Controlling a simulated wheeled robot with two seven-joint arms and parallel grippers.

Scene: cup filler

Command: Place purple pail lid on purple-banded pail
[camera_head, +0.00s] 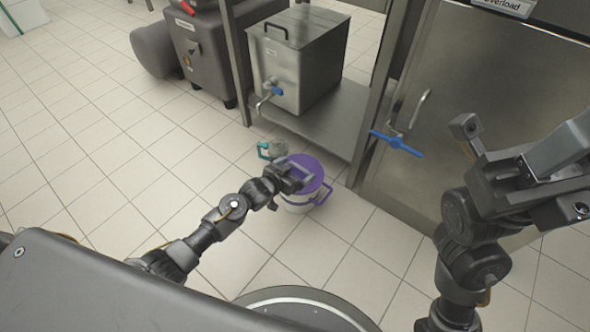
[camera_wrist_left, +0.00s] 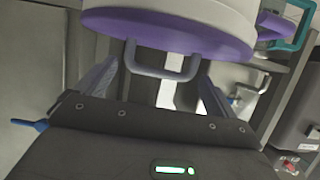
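The white purple-banded pail (camera_head: 296,205) stands on the tiled floor below my left gripper. The purple pail lid (camera_head: 312,168) lies over its top and looks level, touching it. In the left wrist view the picture is turned over: the lid (camera_wrist_left: 180,35) shows with the pail's white body (camera_wrist_left: 200,8) against it, and the lid's grey handle (camera_wrist_left: 163,74) sticks out between my fingers. My left gripper (camera_head: 292,173) is open around the handle, with a gap on both sides. My right gripper (camera_head: 515,165) is raised at the right, empty and open, far from the pail.
A small container with a teal handle (camera_head: 264,151) stands close behind the pail. A steel tank (camera_head: 300,65) with a blue-handled tap sits on a low shelf (camera_head: 325,125). A steel cabinet (camera_head: 475,120) with a blue lever stands at the right. Floor at left is clear.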

